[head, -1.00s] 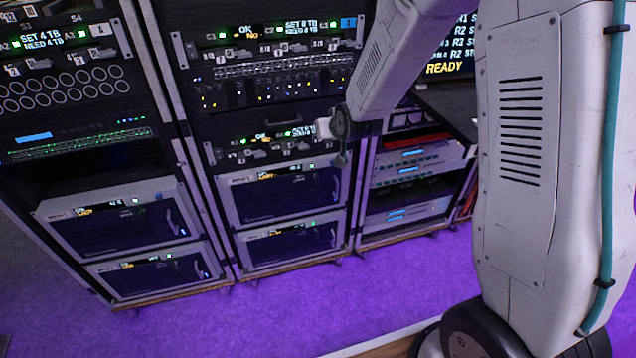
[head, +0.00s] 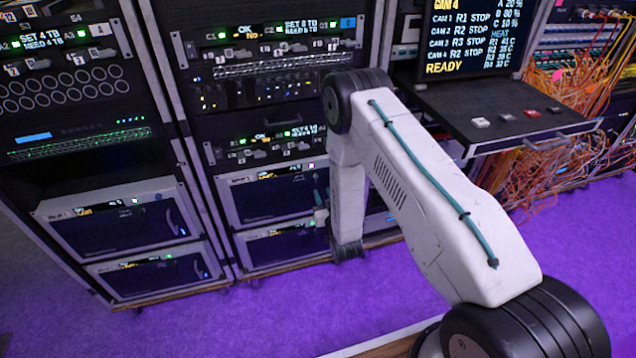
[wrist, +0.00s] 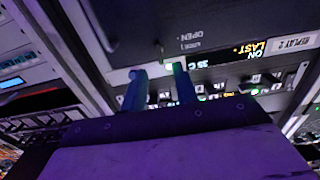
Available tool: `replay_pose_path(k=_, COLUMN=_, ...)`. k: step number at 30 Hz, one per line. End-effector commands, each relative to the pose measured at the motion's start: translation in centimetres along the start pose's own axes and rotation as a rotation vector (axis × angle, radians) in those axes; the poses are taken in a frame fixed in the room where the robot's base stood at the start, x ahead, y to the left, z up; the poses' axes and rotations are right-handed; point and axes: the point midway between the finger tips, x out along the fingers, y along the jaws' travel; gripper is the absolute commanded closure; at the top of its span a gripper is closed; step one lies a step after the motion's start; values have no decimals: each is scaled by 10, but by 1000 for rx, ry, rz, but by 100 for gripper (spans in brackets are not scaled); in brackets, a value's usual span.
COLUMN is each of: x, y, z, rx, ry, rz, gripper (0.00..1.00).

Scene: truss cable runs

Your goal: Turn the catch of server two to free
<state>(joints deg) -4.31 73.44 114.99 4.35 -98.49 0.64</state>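Server two is the upper pale-framed unit (head: 232,192) in the middle rack. Its "REPLAY 2" label (wrist: 293,43) shows upside down in the wrist view, along with a lit display (wrist: 222,56) and "OPEN" lettering (wrist: 190,36) on the front. My gripper (wrist: 160,80) has its two blue-teal fingers apart, at the strip of server two. A small lit spot and a thin greenish piece, perhaps the catch (wrist: 161,53), show near the fingertips. I cannot tell its turn or whether a finger touches it. In the head view my arm partly hides the gripper and the unit's right side.
A similar unit (head: 285,246) sits directly below server two. Drive bays (head: 270,148) lie just above it. The left rack (head: 118,215) stands close by. At right are a pull-out shelf (head: 500,118), a screen (head: 470,40) and orange cables (head: 570,100). The purple floor in front is clear.

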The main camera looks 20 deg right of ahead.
Motion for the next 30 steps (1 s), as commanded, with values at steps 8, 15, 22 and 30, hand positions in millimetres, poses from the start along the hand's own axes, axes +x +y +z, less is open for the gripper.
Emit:
replay_pose_path(k=8, x=46, y=0, z=-1, rx=0, ry=1, rz=0, gripper=71)
replay_pose_path(k=15, x=66, y=0, z=-1, rx=0, ry=-1, rz=0, gripper=71)
replay_pose_path(k=22, x=68, y=0, z=-1, rx=0, ry=-2, rz=0, gripper=71)
replay_pose_path(k=30, x=68, y=0, z=-1, rx=0, ry=-1, rz=0, gripper=100)
